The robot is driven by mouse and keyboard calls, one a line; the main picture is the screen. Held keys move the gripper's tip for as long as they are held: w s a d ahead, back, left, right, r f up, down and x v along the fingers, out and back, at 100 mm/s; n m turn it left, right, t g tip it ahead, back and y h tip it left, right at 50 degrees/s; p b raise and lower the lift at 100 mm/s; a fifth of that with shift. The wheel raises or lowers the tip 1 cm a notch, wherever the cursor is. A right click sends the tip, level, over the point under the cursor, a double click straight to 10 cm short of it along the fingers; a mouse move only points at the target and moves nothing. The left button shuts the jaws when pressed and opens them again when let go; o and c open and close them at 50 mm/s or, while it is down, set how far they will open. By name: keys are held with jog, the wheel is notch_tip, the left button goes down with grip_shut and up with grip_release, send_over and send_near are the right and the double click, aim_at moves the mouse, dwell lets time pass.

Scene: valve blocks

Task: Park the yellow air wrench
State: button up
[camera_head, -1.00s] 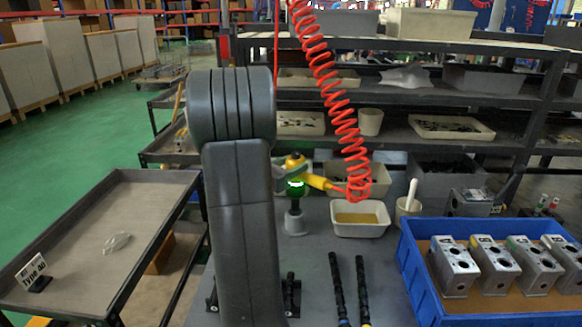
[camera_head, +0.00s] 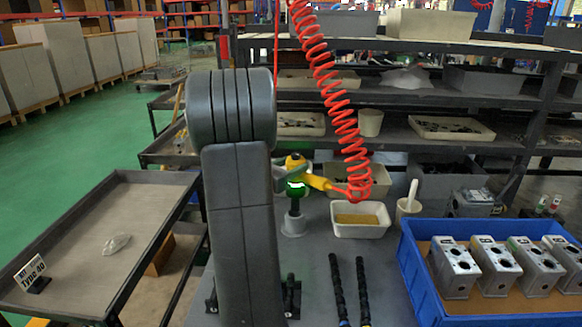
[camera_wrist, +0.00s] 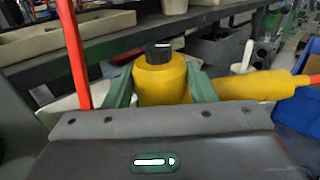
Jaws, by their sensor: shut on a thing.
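The yellow air wrench (camera_head: 318,182) hangs upright above the grey bench at centre, its yellow handle pointing right to the red coiled hose. A green band and a dark shaft show below its body. The shaft's lower end meets a pale round holder (camera_head: 293,227) in the picture; I cannot tell whether it is seated inside. My gripper (camera_wrist: 162,88) is shut on the wrench, with green fingers on both sides of the yellow body (camera_wrist: 165,84). The black cap shows on top. My arm hides part of the bench left of the wrench.
A pale bin with yellowish contents (camera_head: 358,222) and a white pot (camera_head: 407,208) stand right of the wrench. A blue crate (camera_head: 408,255) holds several metal valve blocks. Two black rods (camera_head: 338,285) lie in front. The red hose (camera_head: 330,85) hangs overhead.

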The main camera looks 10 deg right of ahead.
aim_at(291, 196)
jog(key=shift+f+b, duration=3.3)
jog(key=shift+f, duration=0.1)
dwell(0.4)
jog(key=o, duration=1.4)
jog(key=shift+s+f, duration=0.1)
jog(key=shift+f, duration=0.1)
jog(key=v, duration=1.3)
jog(key=shift+s+a+r, duration=0.15)
jog(key=shift+a, duration=0.2)
jog(key=shift+d, duration=0.1)
jog(key=x, duration=1.3)
jog(key=shift+w+d, duration=0.2)
jog(key=shift+d, duration=0.05)
